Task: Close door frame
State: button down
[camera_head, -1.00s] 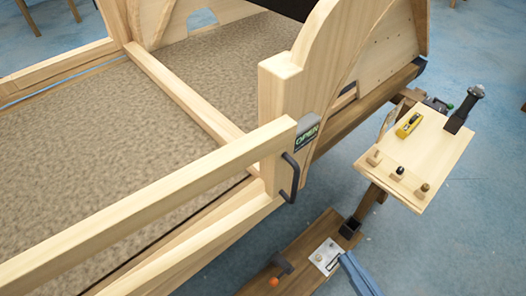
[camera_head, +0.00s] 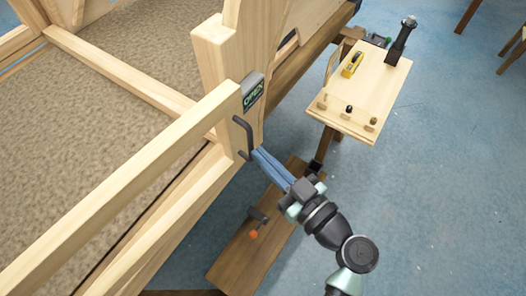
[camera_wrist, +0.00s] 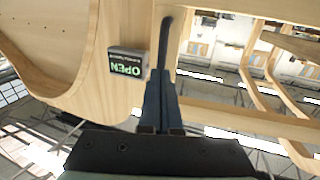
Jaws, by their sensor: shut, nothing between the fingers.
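The wooden door frame (camera_head: 120,192) runs from the lower left to the tall curved post (camera_head: 222,55) of the wooden body. A dark bar handle (camera_head: 243,137) is on the door frame's end, below a green "OPEN" sign (camera_head: 253,93). My gripper (camera_head: 257,154) has its blue fingers shut and empty, with the tips at the handle's lower end. In the wrist view, the fingers (camera_wrist: 160,88) point at the handle (camera_wrist: 164,42), and the sign (camera_wrist: 127,65) appears upside down beside them. I cannot tell whether the fingertips touch the handle.
A small wooden side table (camera_head: 366,92) with a yellow tool (camera_head: 352,63) and several knobs stands at the upper right. A low wooden beam (camera_head: 247,228) with an orange-tipped clamp lies below my gripper. Blue floor (camera_head: 440,190) is free at the right.

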jog(key=shift+w+a, duration=0.2)
jog(key=shift+w, duration=0.05)
